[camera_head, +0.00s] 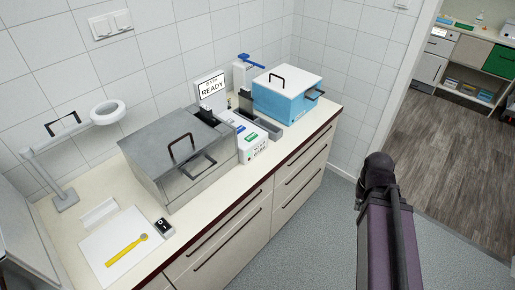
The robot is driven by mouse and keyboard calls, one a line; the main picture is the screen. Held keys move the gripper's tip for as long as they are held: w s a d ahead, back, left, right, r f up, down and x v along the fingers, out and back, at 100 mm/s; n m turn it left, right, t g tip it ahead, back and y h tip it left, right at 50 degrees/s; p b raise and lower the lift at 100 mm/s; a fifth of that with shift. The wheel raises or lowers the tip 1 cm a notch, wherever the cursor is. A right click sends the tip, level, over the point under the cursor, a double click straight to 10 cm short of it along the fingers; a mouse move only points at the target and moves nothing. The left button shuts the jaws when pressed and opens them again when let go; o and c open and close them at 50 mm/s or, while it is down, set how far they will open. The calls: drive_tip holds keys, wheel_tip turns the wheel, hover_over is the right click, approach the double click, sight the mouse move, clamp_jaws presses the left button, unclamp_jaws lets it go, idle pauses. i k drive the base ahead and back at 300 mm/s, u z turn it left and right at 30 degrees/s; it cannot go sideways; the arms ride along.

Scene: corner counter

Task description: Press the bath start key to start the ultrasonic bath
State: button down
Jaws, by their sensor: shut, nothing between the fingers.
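A steel box with a dark lid handle (150,150) stands on the counter; it looks like a bath. A sign (211,88) behind it seems to read "BATH READY". A white unit (252,150) right of the steel box has a green patch, a blue patch and small print I cannot read. A small dark device with a white spot (163,227) lies near the counter's front edge. I cannot tell which part is the bath start key. Part of my arm rises at the right, over the floor and apart from the counter. My gripper does not show.
A blue box with a white lid (283,99) stands at the counter's far end. A lamp-like stand (66,200) is at the left. A yellow tool (125,250) lies on a white sheet (96,248). Drawers with dark handles are below. The floor (320,235) in front is clear.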

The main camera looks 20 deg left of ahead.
sight(250, 137)
drive_tip(key=z, duration=0.1)
drive_tip(key=k, duration=1.2)
drive_tip(key=u, duration=1.55)
drive_tip(key=i, duration=1)
drive_tip(key=u, duration=0.1)
